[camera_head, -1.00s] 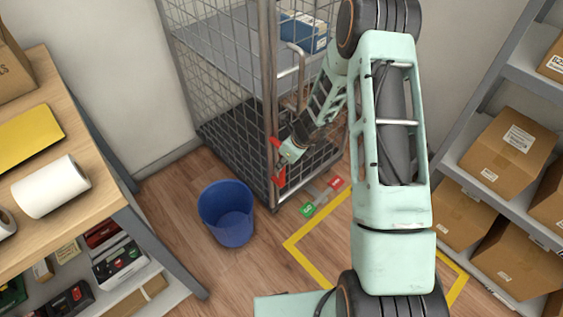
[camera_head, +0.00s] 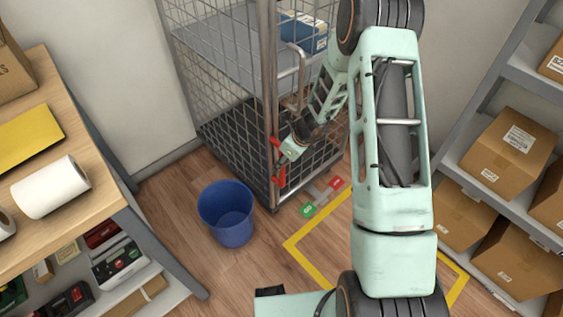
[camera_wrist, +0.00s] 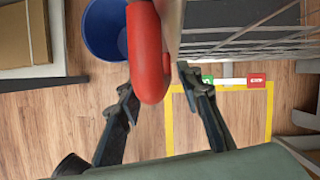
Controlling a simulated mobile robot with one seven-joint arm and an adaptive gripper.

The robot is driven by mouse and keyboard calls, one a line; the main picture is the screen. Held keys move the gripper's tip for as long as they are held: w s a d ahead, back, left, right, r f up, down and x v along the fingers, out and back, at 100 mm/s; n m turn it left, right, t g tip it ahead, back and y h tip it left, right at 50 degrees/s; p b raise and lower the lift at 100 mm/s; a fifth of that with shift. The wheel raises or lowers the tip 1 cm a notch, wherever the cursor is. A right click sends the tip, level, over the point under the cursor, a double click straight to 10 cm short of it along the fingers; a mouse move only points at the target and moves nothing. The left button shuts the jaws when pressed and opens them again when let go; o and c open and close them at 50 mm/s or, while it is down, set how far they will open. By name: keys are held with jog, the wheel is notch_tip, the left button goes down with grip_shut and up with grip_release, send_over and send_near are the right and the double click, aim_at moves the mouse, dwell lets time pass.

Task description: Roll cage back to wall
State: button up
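The roll cage (camera_head: 272,100) is a grey wire-mesh trolley standing near the back wall, with a dark base and an upright front post. A red handle (camera_head: 277,172) shows at that post, partly covered by my wrist. The handle (camera_wrist: 148,60) looms large in the wrist view, between and beyond my fingers. My gripper (camera_wrist: 163,103) is open, its two dark fingers spread on either side of the handle's lower end, with no visible grip on it. At the cage's foot is a bar with a green end (camera_head: 308,209) and a red end (camera_head: 336,182).
A blue bin (camera_head: 227,213) stands on the floor left of the cage. A yellow floor outline (camera_head: 300,254) lies in front. A counter (camera_head: 100,190) is at left, and shelves with cardboard boxes (camera_head: 508,150) are at right. A blue box (camera_head: 303,33) sits inside the cage.

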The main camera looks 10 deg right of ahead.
jog(key=v, duration=1)
jog(key=shift+r, duration=0.45)
